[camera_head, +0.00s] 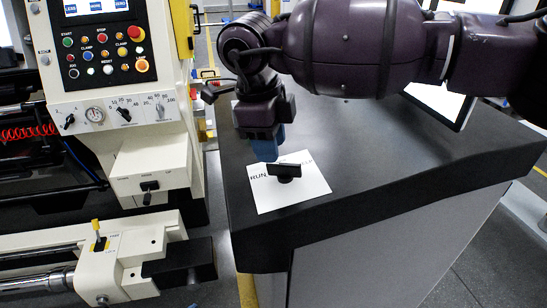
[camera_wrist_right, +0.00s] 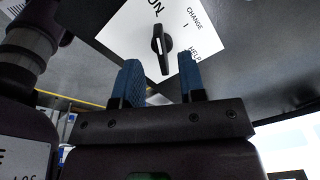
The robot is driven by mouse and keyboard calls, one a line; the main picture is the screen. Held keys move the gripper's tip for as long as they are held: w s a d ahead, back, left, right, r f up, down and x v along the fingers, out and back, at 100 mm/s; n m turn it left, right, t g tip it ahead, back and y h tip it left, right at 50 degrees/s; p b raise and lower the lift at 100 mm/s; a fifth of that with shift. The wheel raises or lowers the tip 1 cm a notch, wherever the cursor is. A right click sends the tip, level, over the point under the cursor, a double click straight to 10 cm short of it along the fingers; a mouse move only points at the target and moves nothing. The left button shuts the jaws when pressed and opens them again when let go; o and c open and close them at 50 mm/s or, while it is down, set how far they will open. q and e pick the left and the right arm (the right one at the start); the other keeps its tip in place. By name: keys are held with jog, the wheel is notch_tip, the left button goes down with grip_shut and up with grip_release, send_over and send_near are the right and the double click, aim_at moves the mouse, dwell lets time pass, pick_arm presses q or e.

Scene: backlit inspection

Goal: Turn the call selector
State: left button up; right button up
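The call selector (camera_head: 285,170) is a black knob with a bar-shaped handle on a white label plate (camera_head: 302,194), on top of a dark cabinet. In the head view the plate reads RUN at the left and part of HELP at the right. The right wrist view shows the selector (camera_wrist_right: 161,44) beyond my fingertips, roughly between their lines, with RUN, CHANGE and HELP printed around it. My right gripper (camera_head: 267,150) has blue fingers. In the wrist view they are apart with nothing between them (camera_wrist_right: 160,76). It is just behind the knob and appears clear of it. My left gripper is not in view.
The dark cabinet top (camera_head: 400,150) is mostly bare around the plate. A white-screened panel (camera_head: 440,103) stands at its back right. A machine with a button panel (camera_head: 104,52) stands at the left, across a narrow gap from the cabinet.

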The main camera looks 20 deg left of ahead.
notch_tip(320, 180, up, 6)
jog(key=shift+s+a, duration=0.25)
jog(key=shift+a, duration=0.2)
jog(key=shift+s, duration=0.1)
